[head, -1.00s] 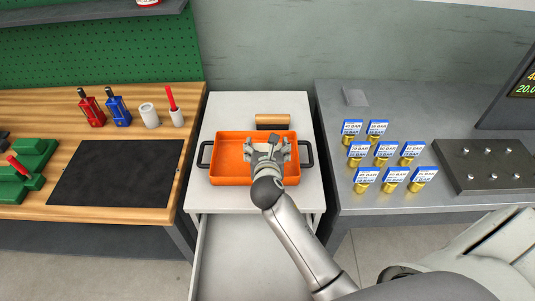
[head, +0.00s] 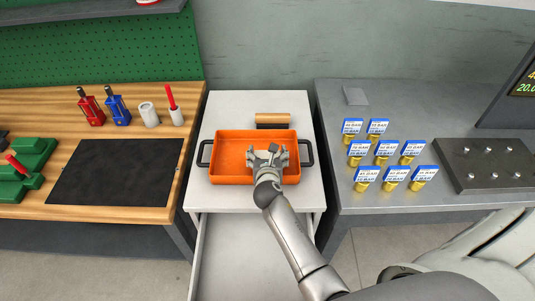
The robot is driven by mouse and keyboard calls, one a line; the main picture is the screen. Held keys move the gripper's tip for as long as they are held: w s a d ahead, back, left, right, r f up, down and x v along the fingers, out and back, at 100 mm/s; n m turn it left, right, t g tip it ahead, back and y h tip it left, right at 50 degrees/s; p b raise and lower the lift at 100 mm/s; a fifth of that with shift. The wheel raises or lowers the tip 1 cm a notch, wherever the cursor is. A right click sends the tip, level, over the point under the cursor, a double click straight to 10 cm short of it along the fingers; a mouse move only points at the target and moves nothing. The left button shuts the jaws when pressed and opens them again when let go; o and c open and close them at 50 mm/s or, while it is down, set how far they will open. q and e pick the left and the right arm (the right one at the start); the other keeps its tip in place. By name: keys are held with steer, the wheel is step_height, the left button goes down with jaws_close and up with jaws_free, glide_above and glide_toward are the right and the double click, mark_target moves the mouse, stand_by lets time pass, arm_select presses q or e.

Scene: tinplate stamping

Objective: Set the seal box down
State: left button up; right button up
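An orange open-topped box (head: 228,180) with black handles on its left and right sides sits flat on the white cabinet top. I cannot tell whether it is the seal box. My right gripper (head: 264,158) is over the right part of this box, inside its rim outline in the picture. A small dark grey piece (head: 273,148) shows at the gripper's front; I cannot tell whether it is held or part of the gripper. The fingertips are hidden from above, so the grip is unclear. My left gripper is not in view.
A brown block (head: 273,120) lies behind the orange box. The left wooden bench holds a black mat (head: 117,172), red and blue tools and cups. The right grey bench holds several labelled brass pieces (head: 387,150) and a dark plate (head: 487,165). The cabinet's drawer (head: 235,260) is open.

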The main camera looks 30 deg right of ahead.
steer(key=o, duration=1.2)
steer(key=shift+f, duration=0.15)
steer(key=shift+r, duration=0.25)
steer(key=shift+s+a, duration=0.1)
steer(key=shift+s, duration=0.2)
steer(key=v, duration=1.1)
steer(key=shift+s+a, duration=0.1)
steer(key=shift+s, duration=0.1)
